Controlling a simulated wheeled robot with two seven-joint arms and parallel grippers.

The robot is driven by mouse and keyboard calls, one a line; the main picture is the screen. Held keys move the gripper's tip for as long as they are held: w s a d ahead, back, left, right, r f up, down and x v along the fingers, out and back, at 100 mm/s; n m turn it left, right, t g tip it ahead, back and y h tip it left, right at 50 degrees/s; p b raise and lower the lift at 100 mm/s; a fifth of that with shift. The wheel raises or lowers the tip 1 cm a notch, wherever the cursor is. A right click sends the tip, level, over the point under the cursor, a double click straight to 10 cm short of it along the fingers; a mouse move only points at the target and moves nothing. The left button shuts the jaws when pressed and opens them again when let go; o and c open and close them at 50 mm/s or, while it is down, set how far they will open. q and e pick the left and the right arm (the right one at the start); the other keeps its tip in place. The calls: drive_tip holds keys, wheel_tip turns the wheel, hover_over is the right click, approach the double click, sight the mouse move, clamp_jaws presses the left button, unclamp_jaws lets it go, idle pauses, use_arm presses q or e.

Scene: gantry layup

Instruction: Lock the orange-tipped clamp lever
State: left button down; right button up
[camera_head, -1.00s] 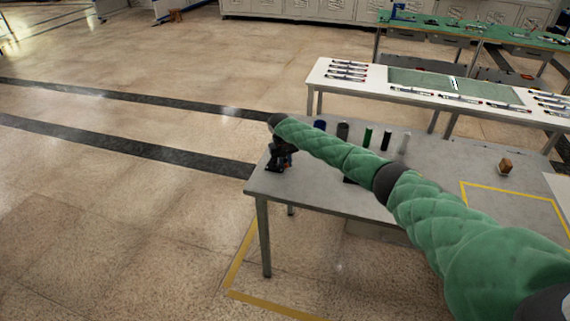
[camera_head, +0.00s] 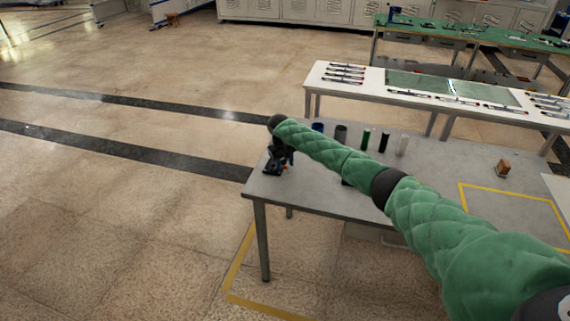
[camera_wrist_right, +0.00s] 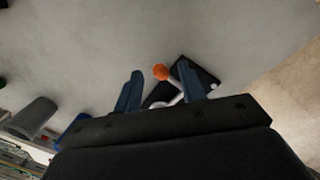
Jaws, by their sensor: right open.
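The clamp lever's orange tip (camera_wrist_right: 160,72) shows in the right wrist view between the fingers of my right gripper (camera_wrist_right: 160,84). A pale, metallic lever arm (camera_wrist_right: 177,99) runs below the tip, beside a black clamp base (camera_wrist_right: 204,78). Part of the clamp is hidden behind the right finger and the gripper body. The fingers are apart, with the tip a little nearer the right one; I cannot tell whether they touch it. In the head view my right gripper (camera_head: 277,160) is over the grey table's left corner, where arm and gripper largely hide the clamp. My left gripper is not in view.
Several dark, green and pale cylinders stand along the grey table's (camera_head: 330,193) back edge, close to my right arm. A small brown block (camera_head: 503,168) sits farther right, near a yellow taped outline (camera_head: 500,188). A white table (camera_head: 345,90) with slender parts stands behind.

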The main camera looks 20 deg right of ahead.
drive_tip(key=shift+r, duration=0.25)
drive_tip(key=shift+a+r+b, duration=0.2)
drive_tip(key=shift+r+b, duration=0.5)
drive_tip(key=shift+r, duration=0.35)
drive_tip(key=r+b, duration=0.1)
drive_tip(key=r, duration=0.2)
drive_tip(key=shift+a+r, duration=0.2)
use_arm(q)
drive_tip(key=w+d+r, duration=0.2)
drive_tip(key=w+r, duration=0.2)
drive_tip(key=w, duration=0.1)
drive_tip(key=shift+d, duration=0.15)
use_arm(e)
drive_tip(key=shift+r, duration=0.85)
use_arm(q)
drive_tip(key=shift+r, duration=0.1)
use_arm(e)
drive_tip(key=shift+s+a, duration=0.1)
